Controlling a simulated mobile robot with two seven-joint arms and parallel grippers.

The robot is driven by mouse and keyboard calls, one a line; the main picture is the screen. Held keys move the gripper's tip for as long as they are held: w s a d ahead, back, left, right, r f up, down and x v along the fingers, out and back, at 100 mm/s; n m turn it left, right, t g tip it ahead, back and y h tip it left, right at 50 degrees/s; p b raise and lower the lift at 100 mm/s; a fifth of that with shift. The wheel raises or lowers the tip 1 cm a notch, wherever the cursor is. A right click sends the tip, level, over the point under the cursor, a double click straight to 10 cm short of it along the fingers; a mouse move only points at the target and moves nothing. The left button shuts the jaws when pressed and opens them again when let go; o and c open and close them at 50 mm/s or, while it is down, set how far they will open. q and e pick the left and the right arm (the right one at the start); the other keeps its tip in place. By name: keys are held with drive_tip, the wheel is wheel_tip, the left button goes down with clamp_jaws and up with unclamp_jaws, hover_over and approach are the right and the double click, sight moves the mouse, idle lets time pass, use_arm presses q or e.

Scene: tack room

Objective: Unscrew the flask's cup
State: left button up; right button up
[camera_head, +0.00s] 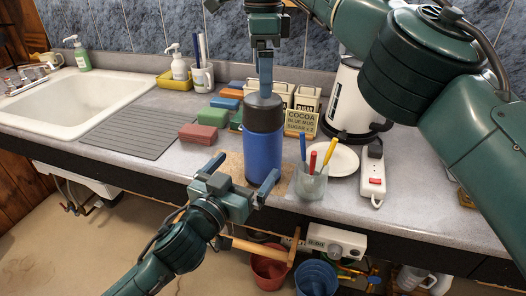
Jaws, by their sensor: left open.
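The flask (263,157) stands upright on a brown mat (233,166) near the counter's front edge. Its body is blue, and the dark grey cup (263,117) is on its top. My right gripper (265,92) points straight down over the cup, seen edge-on with one finger showing. I cannot tell whether it touches the cup or how far its jaws are apart. My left gripper (244,174) is open and empty, in front of the flask's lower body, its two fingers spread left and right. It hides part of the mat and counter edge.
A glass (310,185) with coloured-handled utensils and a white plate (343,161) stand right of the flask, near a power strip (373,180). Coloured boxes (198,134) lie to the left. The grey drainboard (135,130) is clear.

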sight(261, 147)
use_arm(q)
drive_tip(key=x, duration=0.8)
drive_tip(key=shift+w+d, duration=0.15)
drive_tip(key=shift+w, duration=0.15)
drive_tip(key=shift+c, duration=0.2)
